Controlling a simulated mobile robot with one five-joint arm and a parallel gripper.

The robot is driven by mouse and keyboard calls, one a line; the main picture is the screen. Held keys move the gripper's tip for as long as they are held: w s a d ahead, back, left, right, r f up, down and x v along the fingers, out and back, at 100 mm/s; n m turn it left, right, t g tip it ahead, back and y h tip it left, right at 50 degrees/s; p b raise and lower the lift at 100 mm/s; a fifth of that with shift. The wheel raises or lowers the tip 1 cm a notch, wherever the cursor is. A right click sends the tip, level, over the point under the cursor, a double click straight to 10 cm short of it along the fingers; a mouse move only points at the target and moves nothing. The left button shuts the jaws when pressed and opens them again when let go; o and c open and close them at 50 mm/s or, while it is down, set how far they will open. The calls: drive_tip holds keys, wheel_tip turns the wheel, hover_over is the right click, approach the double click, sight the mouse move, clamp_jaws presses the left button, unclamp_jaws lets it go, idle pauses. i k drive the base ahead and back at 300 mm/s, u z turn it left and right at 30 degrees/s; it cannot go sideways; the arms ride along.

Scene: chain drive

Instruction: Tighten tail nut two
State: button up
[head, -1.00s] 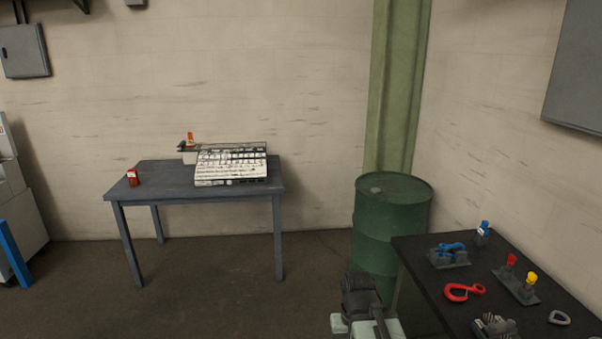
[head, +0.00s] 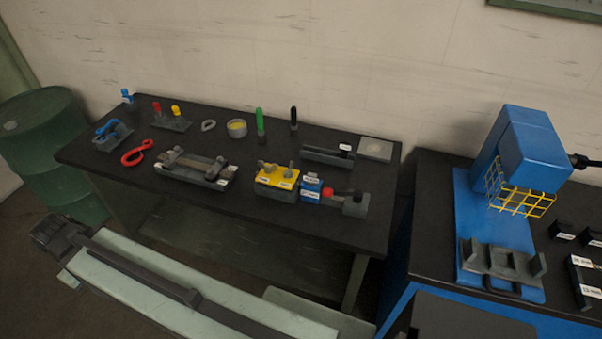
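I cannot make out a tail nut two by name; the labels are too small to read. A grey fixture (head: 193,170) with a bar across it lies on the dark bench (head: 235,196). To its right stand a yellow block (head: 277,181) with two grey upright pieces, a small blue block (head: 311,188), and a grey block (head: 355,204) by a red-and-black handle (head: 340,192). My gripper (head: 52,236) is at the lower left, in front of the bench and apart from these things. Its fingers are too dark and small to judge.
A green drum (head: 48,140) stands left. A blue press (head: 525,150) with a yellow guard stands on the right bench. My arm spans the lower left.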

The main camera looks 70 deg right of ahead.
sight(288, 173)
drive_tip(key=z, duration=1.2)
drive_tip(key=k, duration=0.6)
drive_tip(key=z, duration=0.7)
drive_tip(key=k, duration=1.2)
drive_tip(key=z, duration=0.4)
drive_tip(key=i, duration=1.55)
drive_tip(key=u, duration=0.6)
